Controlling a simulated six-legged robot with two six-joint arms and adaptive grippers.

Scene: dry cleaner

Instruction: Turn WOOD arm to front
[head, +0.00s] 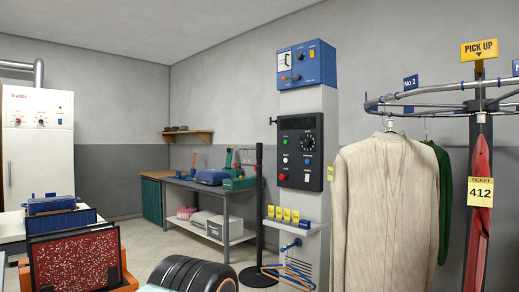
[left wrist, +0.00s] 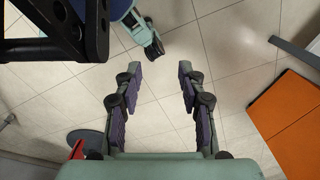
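A round garment rack with a curved metal rail (head: 440,93) stands at the right in the head view. A blue "No 2" sign (head: 410,82) sits on the rail, and part of another blue sign shows at the right edge. A yellow "PICK UP" sign (head: 479,50) tops a dark post. A cream coat (head: 382,215) and a green garment (head: 441,190) hang from the rail. I can read no WOOD label. My left gripper (left wrist: 158,70) is open and empty over the tiled floor in the left wrist view. My right gripper is not in view.
A grey column with a black control panel (head: 300,152) and a blue box (head: 306,64) stands left of the rack. A red strip with a "412" ticket (head: 480,191) hangs at right. A grey table (head: 212,190) stands behind.

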